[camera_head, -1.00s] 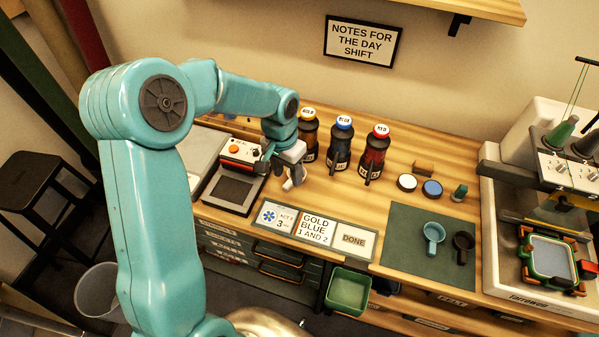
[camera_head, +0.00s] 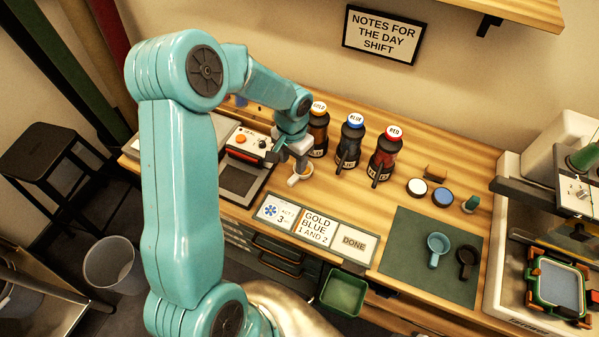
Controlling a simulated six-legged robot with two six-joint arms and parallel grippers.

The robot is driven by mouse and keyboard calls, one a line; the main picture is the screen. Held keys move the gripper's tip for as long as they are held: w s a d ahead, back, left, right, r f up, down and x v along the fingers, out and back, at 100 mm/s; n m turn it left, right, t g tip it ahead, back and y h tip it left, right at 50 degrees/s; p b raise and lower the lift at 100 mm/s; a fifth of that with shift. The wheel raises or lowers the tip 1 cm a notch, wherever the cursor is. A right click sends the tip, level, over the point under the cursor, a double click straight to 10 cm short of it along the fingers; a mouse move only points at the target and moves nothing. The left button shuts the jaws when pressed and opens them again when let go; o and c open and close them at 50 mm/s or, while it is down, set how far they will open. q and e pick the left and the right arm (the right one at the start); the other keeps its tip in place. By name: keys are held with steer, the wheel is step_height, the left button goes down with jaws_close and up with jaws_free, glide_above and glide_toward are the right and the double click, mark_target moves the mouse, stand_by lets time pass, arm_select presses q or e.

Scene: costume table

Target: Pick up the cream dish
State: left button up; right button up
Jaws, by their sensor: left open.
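A small cream dish (camera_head: 293,182) is on the wooden table, in front of the gold-labelled bottle and right of the press-like machine. My left gripper (camera_head: 301,167) points down just above and behind the dish. It is open, and its fingers partly cover the dish. I cannot tell whether the fingers touch it. My right gripper is not in view.
Gold (camera_head: 318,130), blue (camera_head: 349,145) and red (camera_head: 384,155) bottles stand close behind and right of the dish. The machine (camera_head: 243,160) is to the left. Label cards (camera_head: 316,227) lie in front.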

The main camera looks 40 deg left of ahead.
mark_target(294, 177)
arm_select(q)
steer(key=shift+s+d+f, duration=0.15)
steer(key=shift+d+f, duration=0.05)
steer(key=shift+f, duration=0.4)
step_height(294, 177, down, 5)
steer(key=shift+f+p, duration=0.1)
steer(key=shift+p, duration=0.6)
jaws_close()
